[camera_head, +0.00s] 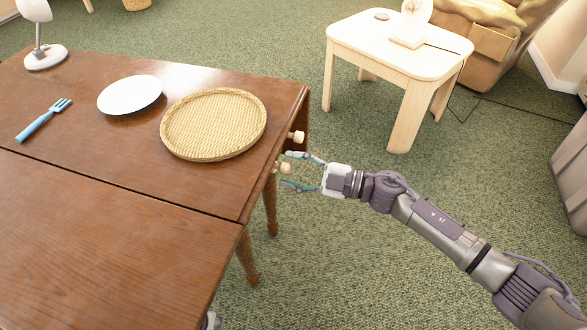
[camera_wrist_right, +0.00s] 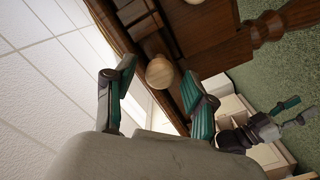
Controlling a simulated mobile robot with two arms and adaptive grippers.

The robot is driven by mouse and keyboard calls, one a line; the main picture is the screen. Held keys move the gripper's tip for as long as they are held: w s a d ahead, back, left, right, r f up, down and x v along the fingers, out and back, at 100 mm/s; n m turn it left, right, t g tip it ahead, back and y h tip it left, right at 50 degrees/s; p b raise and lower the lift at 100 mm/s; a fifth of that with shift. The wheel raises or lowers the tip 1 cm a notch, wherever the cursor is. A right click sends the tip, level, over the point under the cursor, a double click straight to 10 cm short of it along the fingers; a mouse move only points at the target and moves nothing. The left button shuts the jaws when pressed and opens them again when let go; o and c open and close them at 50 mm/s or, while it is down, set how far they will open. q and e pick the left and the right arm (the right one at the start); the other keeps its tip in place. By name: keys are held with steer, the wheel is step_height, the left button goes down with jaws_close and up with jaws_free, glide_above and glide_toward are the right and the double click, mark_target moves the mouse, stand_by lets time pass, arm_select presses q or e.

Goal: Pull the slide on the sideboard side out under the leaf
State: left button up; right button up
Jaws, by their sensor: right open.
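The brown wooden table (camera_head: 120,200) has a seam across its top. Two pale round knobs stick out at its right end: a far knob (camera_head: 297,136) and a near knob (camera_head: 285,168). My right gripper (camera_head: 292,171) is open, its teal fingertips on either side of the near knob. In the right wrist view the knob (camera_wrist_right: 160,72) sits between the spread fingers, with gaps to both. The slide behind it is mostly hidden under the top's edge. In the wrist view, what appears to be my left gripper (camera_wrist_right: 288,112) shows small at the right, its opening unclear.
A round woven mat (camera_head: 213,125), a white plate (camera_head: 130,95), a blue fork (camera_head: 44,119) and a white lamp (camera_head: 45,55) are on the table. A pale side table (camera_head: 400,55) stands behind on green carpet.

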jaws_close()
stand_by(0.3)
